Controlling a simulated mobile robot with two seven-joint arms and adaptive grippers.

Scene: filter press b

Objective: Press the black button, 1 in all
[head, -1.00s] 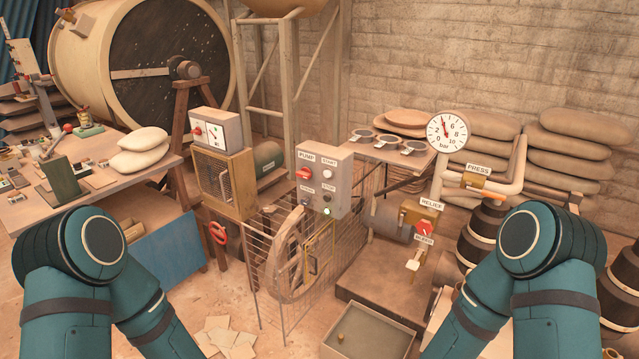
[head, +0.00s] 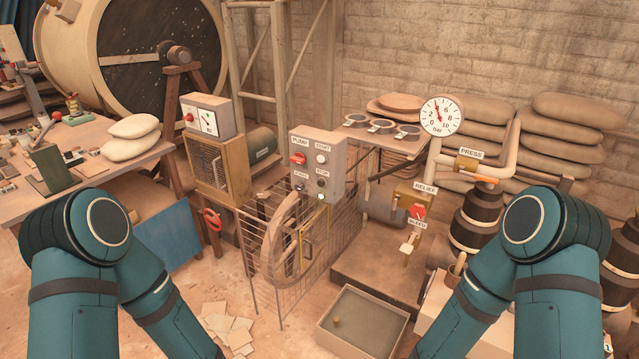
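A grey control box (head: 335,160) stands in the middle of the head view, above a wire guard. Its front carries a red knob (head: 299,158) under a PUMP label and a white button (head: 322,158) under a START label. A small black button (head: 321,182) sits under the STOP label, with a lit pale-green lamp (head: 321,196) below it. A dark control (head: 301,187) sits at the lower left of the panel; its label is too small to read. Both my arms show at the lower left and right, apart from the box. Neither gripper is in view.
The wire guard (head: 262,270) encloses a large wheel (head: 285,235) below the box. A bench (head: 95,180) with sacks stands left. A pressure gauge (head: 441,116), a red relief knob (head: 417,211) and pipes stand right. An open tray (head: 362,320) is on the floor in front.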

